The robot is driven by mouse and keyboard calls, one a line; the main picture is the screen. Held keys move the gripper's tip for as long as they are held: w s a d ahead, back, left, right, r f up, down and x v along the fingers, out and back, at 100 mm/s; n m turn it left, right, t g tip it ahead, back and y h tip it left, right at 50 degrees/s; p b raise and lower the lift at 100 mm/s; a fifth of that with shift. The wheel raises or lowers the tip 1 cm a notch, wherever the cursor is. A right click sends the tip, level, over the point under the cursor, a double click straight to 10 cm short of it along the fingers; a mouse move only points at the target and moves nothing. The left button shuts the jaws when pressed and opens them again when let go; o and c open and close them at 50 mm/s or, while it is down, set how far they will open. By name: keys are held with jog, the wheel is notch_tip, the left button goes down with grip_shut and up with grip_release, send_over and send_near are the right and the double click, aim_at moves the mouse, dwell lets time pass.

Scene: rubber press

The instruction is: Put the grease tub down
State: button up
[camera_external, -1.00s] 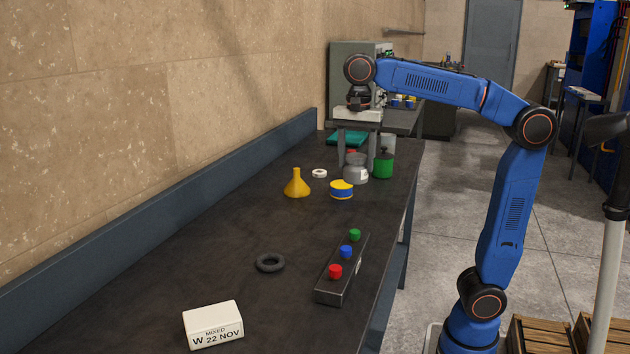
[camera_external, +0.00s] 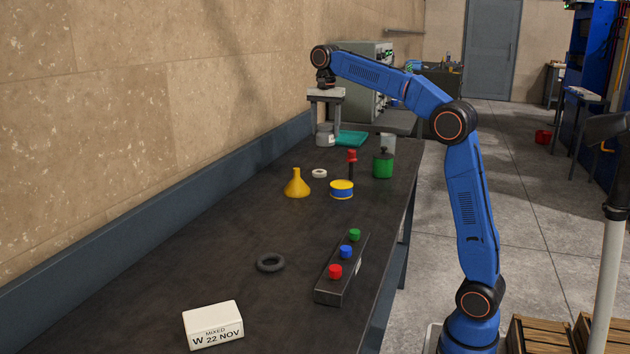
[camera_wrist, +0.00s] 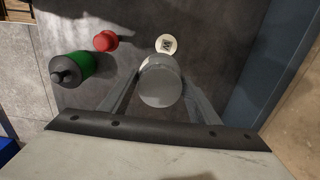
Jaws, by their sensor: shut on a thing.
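The grease tub is a grey round tub (camera_external: 325,138) with a pale label, at the far end of the bench near the wall. In the wrist view the tub (camera_wrist: 161,84) stands out between the two fingers. My gripper (camera_external: 325,129) is shut on it from above, with a finger on either side; it also shows in the wrist view (camera_wrist: 161,97). The tub looks upright. I cannot tell whether its base touches the bench top, as its underside is hidden.
A teal mat (camera_external: 351,138) lies right of the tub. Bench between tub and white ring looks clear.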

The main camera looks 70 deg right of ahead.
jog(key=w+d, duration=0.1)
jog(key=d, duration=0.6)
jog(key=shift+d+f, duration=0.15)
jog(key=shift+f, duration=5.25)
jog(key=shift+f, duration=0.1)
jog(key=o, duration=1.3)
notch_tip(320, 180, up, 12)
